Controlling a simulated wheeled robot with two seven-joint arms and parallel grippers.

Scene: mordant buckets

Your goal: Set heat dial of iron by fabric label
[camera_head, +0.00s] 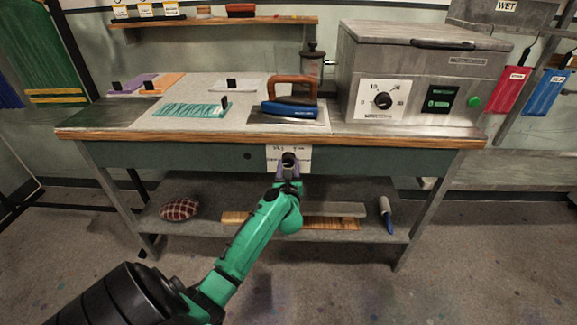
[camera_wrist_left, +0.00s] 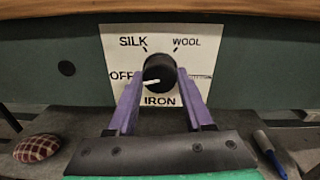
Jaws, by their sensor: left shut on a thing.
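The heat dial (camera_wrist_left: 159,68) is a black round knob on a white plate (camera_wrist_left: 117,42) on the table's front. The plate reads OFF, SILK, WOOL and IRON; the lettering at right is partly hidden. The dial's white mark points left, toward OFF. My left gripper (camera_wrist_left: 160,84) is shut on the dial, one purple finger on each side; in the head view the gripper (camera_head: 289,172) covers much of it. The iron (camera_head: 290,110), blue with a brown handle, rests on its plate above. A teal striped cloth (camera_head: 195,110) lies left of it. My right gripper is not in view.
Purple (camera_head: 131,84) and orange (camera_head: 164,82) cloths with black clips lie at the back left. A grey machine (camera_head: 420,75) with its own dial stands at right. The lower shelf holds a checked cushion (camera_head: 179,209), boards and a blue-handled tool (camera_head: 387,220).

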